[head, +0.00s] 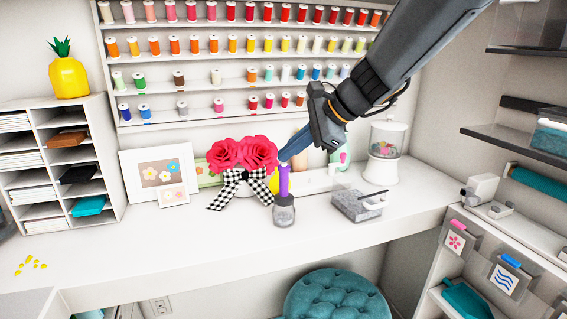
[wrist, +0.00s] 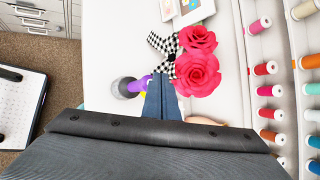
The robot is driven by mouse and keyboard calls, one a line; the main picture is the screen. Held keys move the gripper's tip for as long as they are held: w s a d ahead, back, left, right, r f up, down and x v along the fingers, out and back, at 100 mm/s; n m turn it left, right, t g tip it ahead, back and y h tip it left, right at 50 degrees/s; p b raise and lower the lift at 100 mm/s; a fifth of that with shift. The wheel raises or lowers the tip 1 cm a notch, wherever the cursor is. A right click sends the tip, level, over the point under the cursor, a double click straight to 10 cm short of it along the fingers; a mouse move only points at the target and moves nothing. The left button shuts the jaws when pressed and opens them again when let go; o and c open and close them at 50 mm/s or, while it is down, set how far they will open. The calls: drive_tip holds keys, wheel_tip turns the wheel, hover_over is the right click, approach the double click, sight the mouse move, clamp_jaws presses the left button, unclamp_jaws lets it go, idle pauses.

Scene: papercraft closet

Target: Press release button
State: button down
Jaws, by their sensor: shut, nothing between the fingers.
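No part clearly readable as a release button shows. My gripper (head: 284,158) is shut and empty, its blue fingers pointing down and left over the desk. Their tips are close to the top of an upright purple piece (head: 284,182) that stands in or on a small grey jar (head: 284,213); I cannot tell whether they touch. In the wrist view the shut fingers (wrist: 164,82) point away from the camera, with the purple piece (wrist: 139,84) and the jar (wrist: 125,88) just to their left.
Red flowers (head: 243,154) with a checkered bow stand left of the jar. A grey box (head: 358,204) and a candy jar (head: 384,151) are at its right. Thread racks (head: 235,90) line the back wall. A teal stool (head: 337,296) stands below.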

drive_tip(key=shift+r, duration=0.1)
drive_tip(key=shift+r+p, duration=0.35)
drive_tip(key=shift+p, duration=0.15)
drive_tip(key=shift+r, duration=0.15)
wheel_tip(320, 180, up, 6)
drive_tip(key=p, duration=0.5)
idle(0.6)
drive_tip(key=s+d+f+n+g+h, duration=0.1)
drive_tip(key=s+d+f+n+h, duration=0.3)
drive_tip(key=s+d+f+n, duration=0.3)
drive_tip(key=s+d+f+n+g+h, duration=0.2)
drive_tip(key=s+d+f+n, duration=0.6)
drive_tip(key=s+f, duration=0.7)
drive_tip(key=shift+d+f+h+b, duration=0.45)
drive_tip(key=shift+f+h, duration=0.2)
drive_tip(key=shift+h, duration=0.25)
